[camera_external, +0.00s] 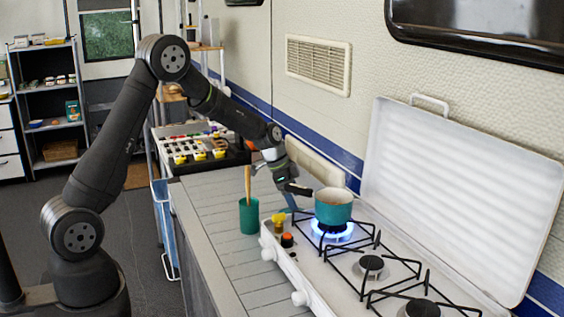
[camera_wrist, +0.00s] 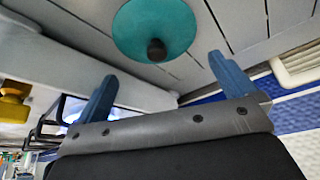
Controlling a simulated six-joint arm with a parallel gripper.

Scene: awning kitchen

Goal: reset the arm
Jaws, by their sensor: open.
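My gripper (camera_external: 278,188) hangs over the counter, just left of the teal pot (camera_external: 333,207). In the wrist view its two blue fingers (camera_wrist: 160,70) are spread wide with nothing between them. The pot stands upright on the far burner over a blue flame, with orange-brown contents showing. In the wrist view a round teal lid-like disc (camera_wrist: 135,35) with a dark knob lies on the grey counter beyond the fingertips, apart from them. I cannot make out this disc in the external view.
A green cup (camera_external: 249,217) with a wooden utensil stands on the planked counter (camera_external: 215,240). The white stove (camera_external: 300,272) has black grates and a raised lid (camera_external: 460,190) at the right. The wall (camera_external: 330,120) runs close behind. Open floor (camera_external: 145,235) lies left of the counter.

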